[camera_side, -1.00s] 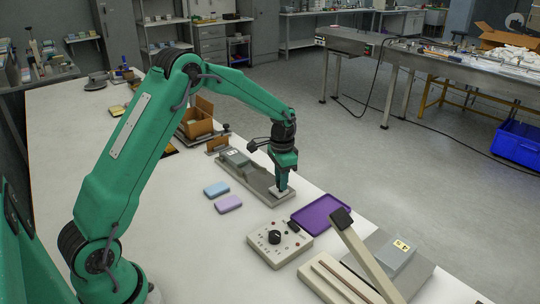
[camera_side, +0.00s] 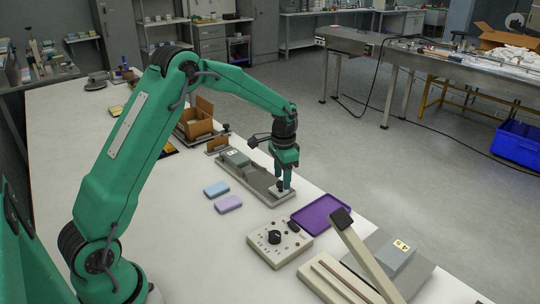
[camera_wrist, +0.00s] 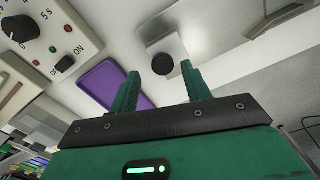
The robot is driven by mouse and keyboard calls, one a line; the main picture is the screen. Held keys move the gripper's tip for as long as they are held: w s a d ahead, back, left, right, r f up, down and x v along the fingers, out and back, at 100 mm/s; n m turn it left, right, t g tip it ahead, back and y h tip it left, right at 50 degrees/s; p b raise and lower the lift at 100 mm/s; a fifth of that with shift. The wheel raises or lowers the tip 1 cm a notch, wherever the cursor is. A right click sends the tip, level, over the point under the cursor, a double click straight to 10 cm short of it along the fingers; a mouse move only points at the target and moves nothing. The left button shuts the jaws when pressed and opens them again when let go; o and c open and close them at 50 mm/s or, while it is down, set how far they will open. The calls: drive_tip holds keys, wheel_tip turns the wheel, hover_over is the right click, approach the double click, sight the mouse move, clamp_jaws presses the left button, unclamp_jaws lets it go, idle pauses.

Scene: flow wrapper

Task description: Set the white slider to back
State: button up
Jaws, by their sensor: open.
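The white slider (camera_wrist: 150,36) carries a round dark knob (camera_wrist: 163,64) and sits on a grey track (camera_side: 245,181). In the side view, the slider (camera_side: 276,191) is at the track's near right end, partly hidden by my gripper. My gripper (camera_side: 284,188) is over the slider, pointing down. In the wrist view, the open fingers (camera_wrist: 160,72) lie to either side of the knob. Nothing is shut between them; whether the fingers touch the slider I cannot tell.
A grey block (camera_side: 236,158) stands at the track's far end. A control box (camera_side: 280,243) with a dial and a purple tray (camera_side: 321,213) lie near the track. A blue bar (camera_side: 216,189) and a lilac bar (camera_side: 228,203) lie left. A lever press (camera_side: 365,250) stands at front right.

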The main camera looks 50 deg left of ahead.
sight(281, 185)
wheel_tip(281, 185, up, 6)
drive_tip(key=shift+r, duration=0.3)
idle(0.4)
drive_tip(key=s+d+r+n+t, duration=0.25)
drive_tip(key=s+d+r, duration=0.25)
drive_tip(key=s+r, duration=0.75)
drive_tip(key=s+d+f+n+t, duration=0.1)
drive_tip(key=s+d+t, duration=0.2)
drive_tip(key=s, duration=1.3)
drive_tip(key=shift+s, duration=0.35)
